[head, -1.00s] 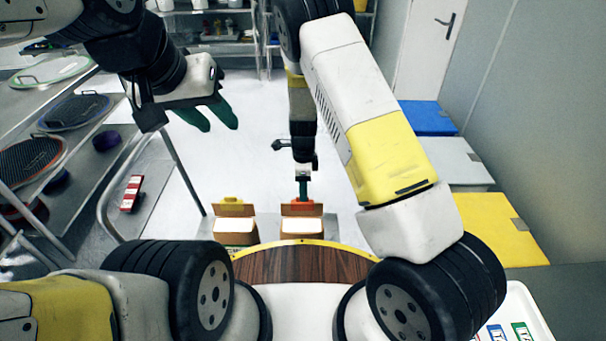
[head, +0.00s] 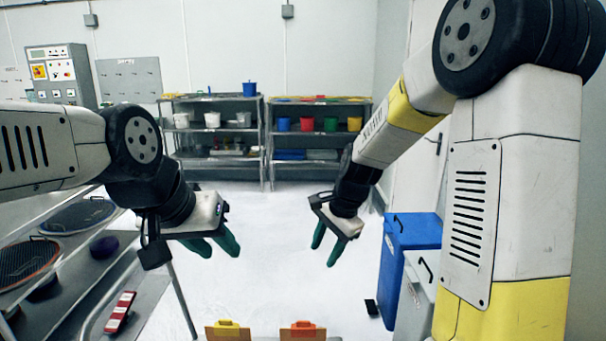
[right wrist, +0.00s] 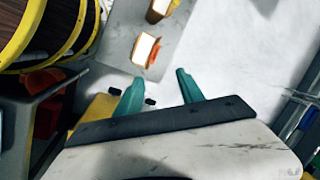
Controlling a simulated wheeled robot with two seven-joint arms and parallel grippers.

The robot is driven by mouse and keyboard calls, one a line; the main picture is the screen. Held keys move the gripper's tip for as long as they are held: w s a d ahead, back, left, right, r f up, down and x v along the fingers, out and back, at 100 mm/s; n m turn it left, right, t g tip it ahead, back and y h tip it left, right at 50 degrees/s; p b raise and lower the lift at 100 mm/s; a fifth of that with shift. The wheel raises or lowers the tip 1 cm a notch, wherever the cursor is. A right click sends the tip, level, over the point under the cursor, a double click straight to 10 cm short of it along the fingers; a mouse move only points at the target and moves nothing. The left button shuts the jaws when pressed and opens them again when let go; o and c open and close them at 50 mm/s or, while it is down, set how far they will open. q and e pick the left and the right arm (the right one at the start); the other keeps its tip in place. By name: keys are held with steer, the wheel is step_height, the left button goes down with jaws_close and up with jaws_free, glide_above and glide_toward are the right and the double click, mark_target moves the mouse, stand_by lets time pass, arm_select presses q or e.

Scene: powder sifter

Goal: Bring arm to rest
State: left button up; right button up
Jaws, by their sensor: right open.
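My left gripper (head: 214,246) hangs at the left-centre of the head view, its green fingers pointing down and apart, with nothing seen between them. My right gripper (head: 324,251) hangs right of centre in the head view, its green fingers spread and empty. In the right wrist view the same open gripper (right wrist: 160,92) shows both fingers apart, with floor and a grey surface beyond them. Neither gripper touches anything in view.
Two brown boxes with a yellow clip (head: 227,329) and an orange clip (head: 303,329) stand at the bottom centre. A rack (head: 60,235) with sieves is at left. A blue bin (head: 412,240) and a grey bin (head: 418,290) stand at right. Shelves (head: 212,125) line the back. The middle floor is clear.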

steer(key=s+d+r+n+t, duration=0.2)
steer(key=s+d+r+n, duration=0.2)
steer(key=s+r, duration=0.3)
steer(key=s+d+r+n+t, duration=0.2)
steer(key=s+d+r+n, duration=0.2)
steer(key=s, duration=0.8)
step_height(320, 180, up, 3)
steer(key=n, duration=0.2)
steer(key=shift+d+n+h, duration=0.4)
